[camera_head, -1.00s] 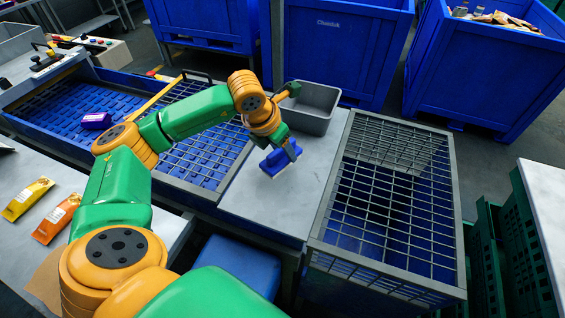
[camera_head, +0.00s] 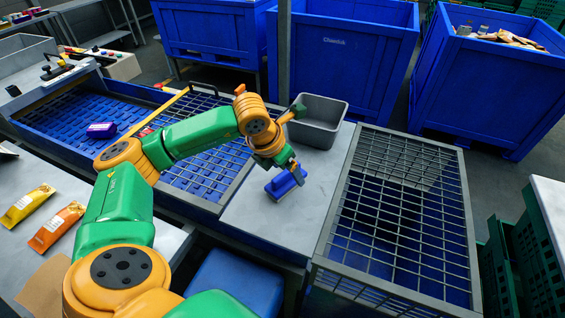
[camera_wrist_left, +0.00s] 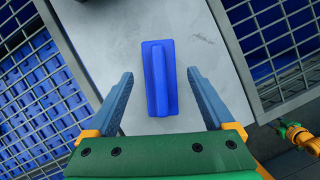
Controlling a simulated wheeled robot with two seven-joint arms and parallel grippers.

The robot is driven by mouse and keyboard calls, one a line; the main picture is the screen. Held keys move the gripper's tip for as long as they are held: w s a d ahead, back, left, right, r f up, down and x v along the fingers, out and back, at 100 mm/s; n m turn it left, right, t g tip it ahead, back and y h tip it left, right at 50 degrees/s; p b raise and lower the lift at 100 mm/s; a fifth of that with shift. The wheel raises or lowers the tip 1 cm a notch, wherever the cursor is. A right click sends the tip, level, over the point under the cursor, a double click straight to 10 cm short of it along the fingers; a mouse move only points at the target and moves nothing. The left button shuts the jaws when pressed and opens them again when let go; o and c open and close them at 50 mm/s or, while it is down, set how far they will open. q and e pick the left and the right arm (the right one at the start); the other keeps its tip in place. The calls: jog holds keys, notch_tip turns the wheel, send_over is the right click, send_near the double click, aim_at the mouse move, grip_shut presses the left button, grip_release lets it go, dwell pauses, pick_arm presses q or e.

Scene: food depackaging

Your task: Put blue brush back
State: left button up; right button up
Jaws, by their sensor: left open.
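The blue brush (camera_head: 283,186) is on the grey metal worktop (camera_head: 255,215) in the head view. In the left wrist view the brush (camera_wrist_left: 160,85) shows from above, lengthwise between the fingers, with a raised ridge along it. My left gripper (camera_head: 290,178) is over the brush. In the left wrist view its two blue-grey fingers (camera_wrist_left: 160,73) are wide apart, one on each side of the brush, with clear gaps. How far the fingertips are above the worktop is hard to tell.
A grey bin (camera_head: 318,137) stands at the worktop's back edge. A metal grid (camera_head: 400,215) lies to the right, and a blue trough (camera_head: 60,125) with a purple packet (camera_head: 102,130) to the left. Yellow (camera_head: 28,205) and orange (camera_head: 55,228) packets lie at the left. Large blue crates (camera_head: 345,60) stand behind.

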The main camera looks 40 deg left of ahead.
pick_arm(q)
jog(key=v, duration=1)
jog(key=shift+r+b, duration=0.35)
jog(key=shift+s, duration=0.15)
